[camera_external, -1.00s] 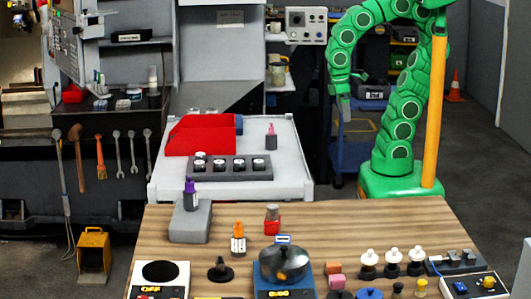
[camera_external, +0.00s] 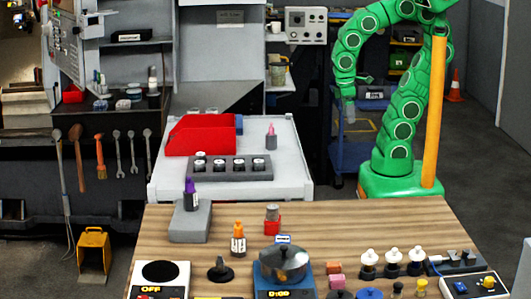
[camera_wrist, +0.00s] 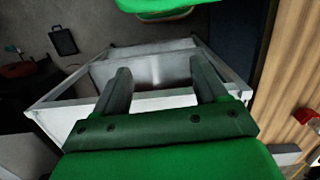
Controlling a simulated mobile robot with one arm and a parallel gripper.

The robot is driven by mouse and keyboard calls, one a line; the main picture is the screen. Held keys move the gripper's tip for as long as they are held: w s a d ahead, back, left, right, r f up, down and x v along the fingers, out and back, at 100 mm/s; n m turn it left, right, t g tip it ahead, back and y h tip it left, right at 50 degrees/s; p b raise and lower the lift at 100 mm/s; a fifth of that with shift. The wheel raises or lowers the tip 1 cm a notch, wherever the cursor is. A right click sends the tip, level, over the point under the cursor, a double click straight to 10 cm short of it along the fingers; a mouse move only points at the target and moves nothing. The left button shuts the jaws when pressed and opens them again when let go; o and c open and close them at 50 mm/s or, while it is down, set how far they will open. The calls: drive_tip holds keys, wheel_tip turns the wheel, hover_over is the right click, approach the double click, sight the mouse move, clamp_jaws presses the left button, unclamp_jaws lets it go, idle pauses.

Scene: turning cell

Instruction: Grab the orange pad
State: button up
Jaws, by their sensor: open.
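My gripper (camera_external: 349,118) hangs behind the table, to the right of the white cart, well away from both blocks. In the wrist view my gripper (camera_wrist: 161,68) has its two fingers apart with nothing between them. The orange block cannot be made out in the wrist view.
The wooden table (camera_external: 330,215) holds a metal pot (camera_external: 284,263), an orange-capped bottle (camera_external: 238,240), a red-based jar (camera_external: 272,220) and several white-topped knobs (camera_external: 392,258). A white cart (camera_external: 290,165) carries a red bin (camera_external: 200,136). The table's back right is clear.

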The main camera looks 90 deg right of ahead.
drive_tip(key=w+a+r+n+t, duration=0.2)
drive_tip(key=w+n+t, duration=0.25)
drive_tip(key=w, duration=0.75)
drive_tip(key=w+a+r+n+t, duration=0.25)
drive_tip(key=w+n+t, duration=0.2)
drive_tip(key=w, duration=0.75)
drive_tip(key=w+a+r+n+t+y, duration=0.1)
drive_tip(key=w+a+n+t+y, duration=0.1)
drive_tip(key=w+a+n, duration=0.7)
drive_tip(key=w+a+r+n+t+y, duration=0.15)
drive_tip(key=w+a+n, duration=0.35)
drive_tip(key=a, duration=0.6)
drive_tip(key=a+f+n+y, duration=0.4)
drive_tip(key=a+n, duration=0.5)
drive_tip(key=a, duration=0.1)
drive_tip(key=n+g+y, duration=0.6)
drive_tip(key=n+g, duration=0.5)
drive_tip(key=n, duration=1.1)
approach(333, 262)
drive_tip(key=shift+x, duration=4.55)
